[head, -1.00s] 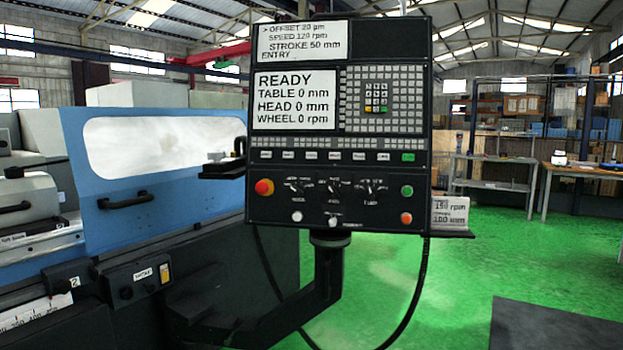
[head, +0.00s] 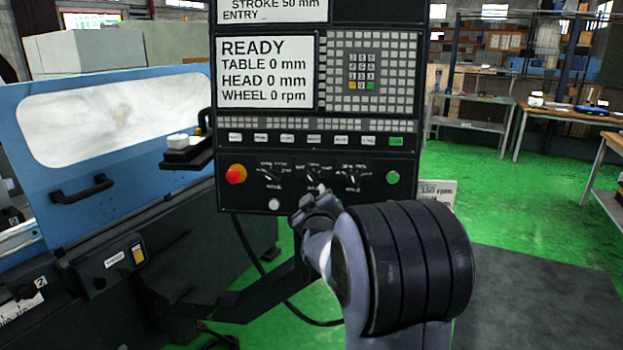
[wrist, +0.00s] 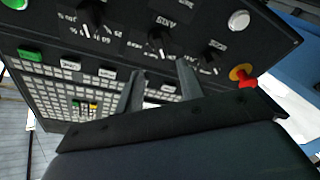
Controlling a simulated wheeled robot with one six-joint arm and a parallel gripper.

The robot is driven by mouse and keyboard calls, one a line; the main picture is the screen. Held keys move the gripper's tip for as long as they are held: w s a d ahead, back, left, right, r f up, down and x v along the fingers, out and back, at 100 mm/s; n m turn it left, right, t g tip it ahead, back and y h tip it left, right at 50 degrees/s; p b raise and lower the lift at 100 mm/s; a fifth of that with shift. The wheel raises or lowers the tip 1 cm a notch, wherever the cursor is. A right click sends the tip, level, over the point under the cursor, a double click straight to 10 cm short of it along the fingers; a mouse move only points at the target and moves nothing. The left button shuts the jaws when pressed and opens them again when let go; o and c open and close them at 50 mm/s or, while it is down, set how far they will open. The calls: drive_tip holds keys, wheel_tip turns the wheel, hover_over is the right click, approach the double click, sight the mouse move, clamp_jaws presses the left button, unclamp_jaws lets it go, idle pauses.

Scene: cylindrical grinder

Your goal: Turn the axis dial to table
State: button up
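The control panel (head: 400,205) carries a row of three black dials. The middle one is the axis dial (head: 314,175); it also shows in the wrist view (wrist: 157,38), upside down, beside a label that reads as AXIS. Its pointer setting is too small to read. My gripper (wrist: 160,66) is open and empty, its two fingers apart in front of the panel, with the axis dial just beyond the fingertips. In the head view my gripper (head: 318,194) is just below the axis dial, and my wrist hides the panel's lower right part.
A red emergency stop button (head: 236,174) is left of the dials and a green button (head: 392,177) right of them. The screen (head: 265,72) reads READY, with table and head at 0 mm. A blue machine cover (head: 110,120) stands to the left.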

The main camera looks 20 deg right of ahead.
sight(312, 182)
drive_tip(key=p+x, duration=0.2)
drive_tip(key=x, duration=0.6)
drive_tip(key=shift+w+d, duration=0.2)
drive_tip(key=shift+w, duration=0.15)
drive_tip(key=shift+c, duration=0.4)
drive_tip(key=shift+f, duration=0.1)
clamp_jaws()
